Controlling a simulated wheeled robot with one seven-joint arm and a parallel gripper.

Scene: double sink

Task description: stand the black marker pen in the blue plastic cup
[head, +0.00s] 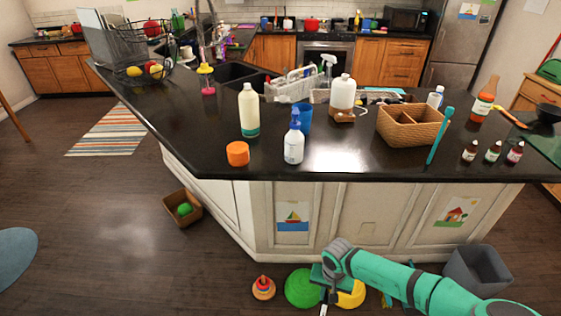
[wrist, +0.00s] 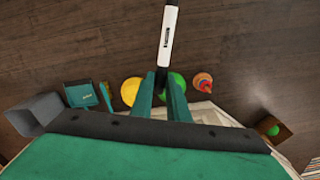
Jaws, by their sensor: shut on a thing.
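The marker pen (wrist: 168,38) has a white barrel with dark ends. In the wrist view it sticks out from between the green fingers of my gripper (wrist: 163,82), which is shut on it near one end. In the head view my gripper (head: 328,290) is low in front of the counter, above the floor, and a white bit of the pen (head: 323,310) shows at the bottom edge. The blue plastic cup (head: 306,116) stands on the black counter, partly hidden behind the white spray bottle with a blue head. My gripper is well below and apart from it.
Around the cup stand the spray bottle (head: 294,145), a cream bottle (head: 249,110), a white jug (head: 342,92) and a wicker basket (head: 412,127). Toys and a grey bin (head: 477,270) are on the floor.

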